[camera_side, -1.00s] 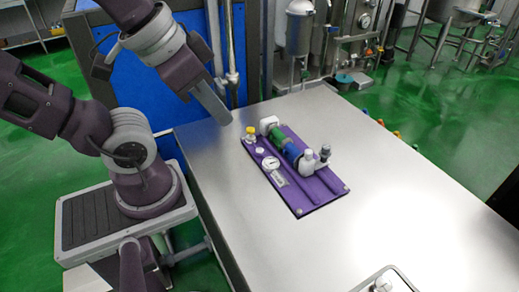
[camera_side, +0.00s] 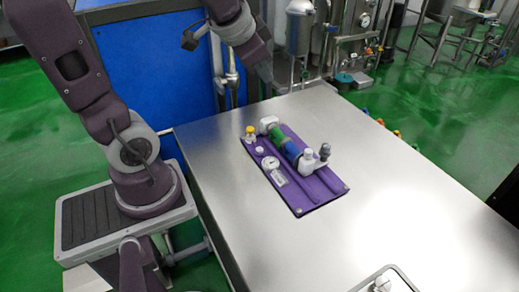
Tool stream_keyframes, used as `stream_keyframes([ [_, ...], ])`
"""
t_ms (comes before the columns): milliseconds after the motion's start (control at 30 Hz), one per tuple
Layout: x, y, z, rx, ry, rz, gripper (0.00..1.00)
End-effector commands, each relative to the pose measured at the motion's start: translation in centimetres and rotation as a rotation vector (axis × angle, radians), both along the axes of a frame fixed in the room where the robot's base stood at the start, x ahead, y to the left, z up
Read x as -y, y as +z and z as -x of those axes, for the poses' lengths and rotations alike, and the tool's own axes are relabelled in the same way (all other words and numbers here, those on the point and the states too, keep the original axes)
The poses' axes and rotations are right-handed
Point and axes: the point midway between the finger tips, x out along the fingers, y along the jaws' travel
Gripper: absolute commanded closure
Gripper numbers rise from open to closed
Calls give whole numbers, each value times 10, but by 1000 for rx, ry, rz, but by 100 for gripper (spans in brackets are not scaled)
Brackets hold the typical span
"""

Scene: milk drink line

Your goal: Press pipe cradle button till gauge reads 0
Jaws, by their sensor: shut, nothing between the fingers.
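The pipe cradle is a purple board (camera_side: 306,203) lying on the steel table. A green and blue pipe (camera_side: 283,143) lies along it, with white fittings at its ends. A round white-faced gauge (camera_side: 270,163) sits on the board's left side; its reading is too small to tell. A small white knob (camera_side: 259,150) and a yellow-topped piece (camera_side: 250,131) stand near the back left corner; I cannot tell which one is the button. My gripper (camera_side: 281,89) is shut and empty, raised behind the cradle near the table's back edge, apart from everything on the board.
A metal tray (camera_side: 402,276) with a white item is at the front edge. A blue cabinet (camera_side: 150,70) and steel pipes stand behind the table.

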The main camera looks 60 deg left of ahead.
Motion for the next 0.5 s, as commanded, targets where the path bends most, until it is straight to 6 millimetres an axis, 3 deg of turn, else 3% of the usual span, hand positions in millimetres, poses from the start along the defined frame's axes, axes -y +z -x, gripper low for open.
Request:
stream_keyframes([
  [100, -42, -22, -36, -13, -40, -82, 100],
  [233, -87, -55, -70, -20, -113, -160, 100],
  [367, -129, -99, -92, -25, -205, -214, 100],
  [500, -165, -158, -102, -10, -315, -235, 100],
])
